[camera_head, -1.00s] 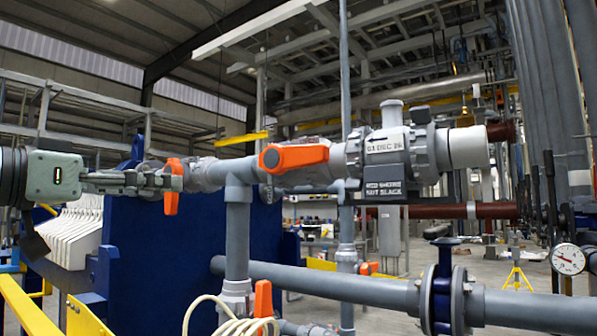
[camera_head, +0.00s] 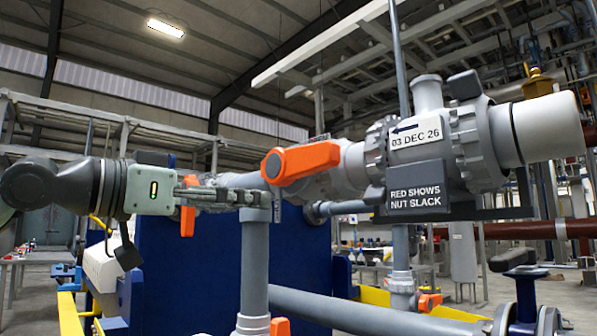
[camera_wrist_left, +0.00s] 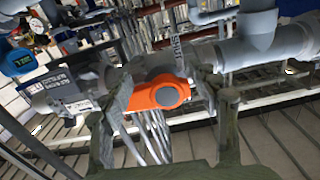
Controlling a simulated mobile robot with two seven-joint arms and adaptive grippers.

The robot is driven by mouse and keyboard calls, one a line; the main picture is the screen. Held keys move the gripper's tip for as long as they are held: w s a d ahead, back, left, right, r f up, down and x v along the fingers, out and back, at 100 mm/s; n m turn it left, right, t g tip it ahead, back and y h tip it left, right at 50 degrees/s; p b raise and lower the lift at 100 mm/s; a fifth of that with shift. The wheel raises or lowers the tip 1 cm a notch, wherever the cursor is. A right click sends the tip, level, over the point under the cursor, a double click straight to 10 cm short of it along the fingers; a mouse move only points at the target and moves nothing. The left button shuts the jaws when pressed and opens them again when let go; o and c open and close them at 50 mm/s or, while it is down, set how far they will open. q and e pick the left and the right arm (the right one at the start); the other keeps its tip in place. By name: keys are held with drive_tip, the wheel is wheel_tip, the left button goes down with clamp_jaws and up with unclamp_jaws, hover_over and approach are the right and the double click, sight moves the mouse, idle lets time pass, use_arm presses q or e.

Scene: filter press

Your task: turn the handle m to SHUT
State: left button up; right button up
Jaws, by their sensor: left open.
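A large orange lever handle (camera_head: 300,162) sits on the grey horizontal pipe in the head view, lying nearly along the pipe with its tip tilted slightly up to the right. It also shows in the left wrist view (camera_wrist_left: 158,93), seen between the fingers. No letter m is readable on it. My left gripper (camera_head: 270,198) is open, with its fingers beside and just below-left of the handle's hub; the wrist view shows the fingers (camera_wrist_left: 163,88) on either side of it. Contact cannot be told. A second orange handle (camera_head: 188,218) hangs down behind my left gripper.
A grey union with a label reading "03 DEC 26" (camera_head: 416,133) and a dark "RED SHOWS NUT SLACK" plate (camera_head: 416,190) is right of the handle. A vertical grey pipe (camera_head: 254,270) stands under my fingers. A blue panel (camera_head: 180,265) is behind.

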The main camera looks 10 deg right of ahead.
use_arm(q)
drive_tip(key=s+n, duration=0.2)
drive_tip(key=n, duration=1.7)
approach(300, 159)
drive_tip(key=x, duration=0.4)
drive_tip(key=p+x, duration=0.1)
drive_tip(key=x, duration=0.6)
drive_tip(key=shift+w, duration=0.1)
use_arm(e)
drive_tip(key=shift+w+a+f, duration=0.1)
drive_tip(key=shift+w+f, duration=0.05)
drive_tip(key=shift+f, duration=0.45)
drive_tip(key=shift+w+f, duration=0.15)
drive_tip(key=shift+f, duration=0.4)
